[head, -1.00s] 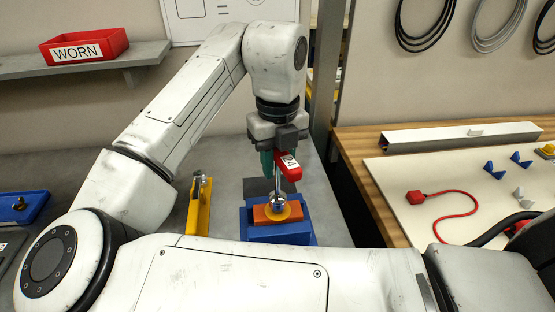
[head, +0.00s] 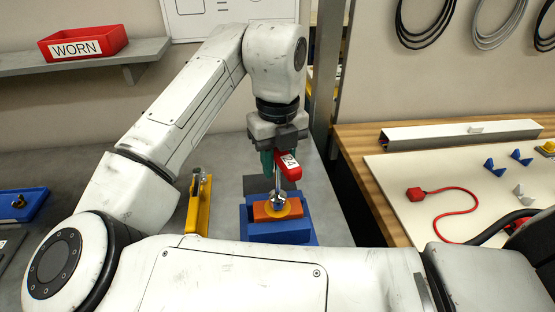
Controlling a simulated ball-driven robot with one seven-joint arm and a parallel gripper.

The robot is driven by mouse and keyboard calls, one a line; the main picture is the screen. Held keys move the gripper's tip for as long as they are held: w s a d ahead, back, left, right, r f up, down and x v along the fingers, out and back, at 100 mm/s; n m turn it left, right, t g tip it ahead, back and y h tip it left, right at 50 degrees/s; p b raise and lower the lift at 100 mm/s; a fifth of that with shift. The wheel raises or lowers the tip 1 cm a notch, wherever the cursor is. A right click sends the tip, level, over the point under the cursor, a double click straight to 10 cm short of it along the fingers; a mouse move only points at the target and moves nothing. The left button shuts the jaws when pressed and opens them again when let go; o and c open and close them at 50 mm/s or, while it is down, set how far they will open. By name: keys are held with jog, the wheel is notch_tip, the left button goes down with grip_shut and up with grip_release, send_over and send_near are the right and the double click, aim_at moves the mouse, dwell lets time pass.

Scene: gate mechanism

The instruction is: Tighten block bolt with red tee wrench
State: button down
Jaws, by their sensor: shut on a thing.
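The red tee wrench (head: 290,167) is upright, its red handle with a white label between the fingers of my gripper (head: 279,163). My gripper points down and is shut on the handle. The orange block sits in a blue holder (head: 282,233) on the grey bench. The bolt head is hidden at the wrench's lower end, so I cannot tell how it is seated.
A yellow stand (head: 198,207) with a metal piece is left of the blue holder. A blue tray (head: 22,205) lies at far left. A red bin marked WORN (head: 84,45) is on the shelf. A wooden table (head: 360,170) with a white board is at right.

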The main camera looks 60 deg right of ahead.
jog(key=shift+f, duration=0.3)
dwell(0.6)
jog(key=c, duration=1.4)
grip_release()
grip_shut()
